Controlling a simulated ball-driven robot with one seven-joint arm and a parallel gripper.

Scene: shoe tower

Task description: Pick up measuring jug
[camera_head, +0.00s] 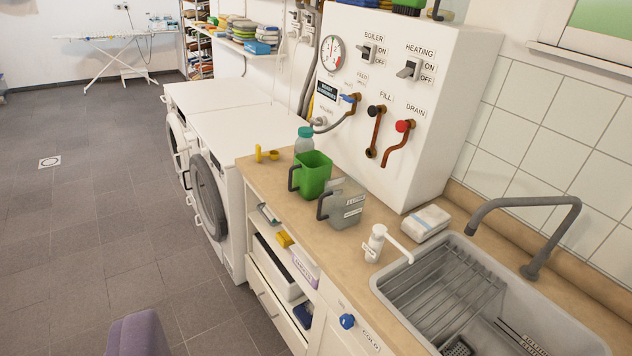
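Two jugs stand upright on the wooden counter (277,186), left of the sink. One is a grey, see-through jug (347,207) with small white labels on its side and a dark handle on its left. The other is a green jug (316,173) just behind and to the left, also with a dark handle on the left. I cannot read the labels, and the grey jug hides part of the green jug's lower right. My gripper is not in view.
A bottle with a green cap (304,140) and a yellow scoop (266,155) stand behind the jugs. A white pump dispenser (375,244) stands right of them, before the sink (575,343). A white boiler cabinet (440,140) rises behind. Floor at left is open.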

